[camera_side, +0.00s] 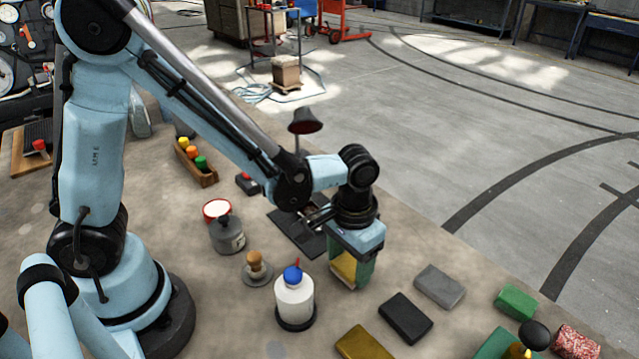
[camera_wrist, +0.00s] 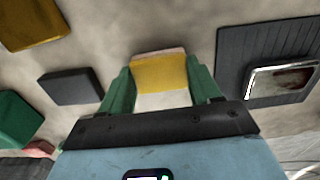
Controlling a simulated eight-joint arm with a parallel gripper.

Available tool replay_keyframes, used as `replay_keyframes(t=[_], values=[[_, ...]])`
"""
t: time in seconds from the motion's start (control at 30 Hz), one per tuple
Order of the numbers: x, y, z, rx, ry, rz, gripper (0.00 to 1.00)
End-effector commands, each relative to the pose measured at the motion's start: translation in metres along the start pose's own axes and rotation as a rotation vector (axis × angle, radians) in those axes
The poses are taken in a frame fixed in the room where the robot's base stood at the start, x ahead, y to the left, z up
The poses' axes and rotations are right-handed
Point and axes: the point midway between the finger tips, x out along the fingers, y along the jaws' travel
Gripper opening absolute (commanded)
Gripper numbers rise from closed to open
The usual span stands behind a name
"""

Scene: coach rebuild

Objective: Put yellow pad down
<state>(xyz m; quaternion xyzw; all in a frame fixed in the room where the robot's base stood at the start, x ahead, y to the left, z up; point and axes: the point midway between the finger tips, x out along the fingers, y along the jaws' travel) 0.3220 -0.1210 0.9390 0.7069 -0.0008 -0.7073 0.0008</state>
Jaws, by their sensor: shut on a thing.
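My gripper (camera_side: 352,262) is shut on the yellow pad (camera_side: 343,269), which stands on edge between the fingers. In the wrist view the yellow pad (camera_wrist: 160,76) shows a yellow face and a paler top edge between my gripper's green fingers (camera_wrist: 162,84). The pad is close above the worktop or touching it; I cannot tell which. Part of it is hidden by a finger in the side view.
A mustard block (camera_side: 363,344), a black block (camera_side: 405,318), a grey block (camera_side: 440,286) and green blocks (camera_side: 516,300) lie to the right and front. A white bottle with a blue cap (camera_side: 295,298) stands left. A dark ribbed mat (camera_wrist: 262,50) lies beside the gripper.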

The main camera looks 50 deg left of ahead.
Motion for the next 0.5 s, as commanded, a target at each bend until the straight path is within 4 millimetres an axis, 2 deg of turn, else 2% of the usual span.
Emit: replay_keyframes(t=[0.2, 0.23, 0.37, 0.5], values=[[0.0031, 0.0, 0.0, 0.0, 0.0, 0.0, 0.34], [0.003, 0.0, 0.0, 0.0, 0.0, 0.0, 0.65], [0.0027, 0.0, 0.0001, 0.0, 0.0, 0.0, 0.85], [0.0027, 0.0, 0.0001, 0.0, 0.0, 0.0, 0.88]])
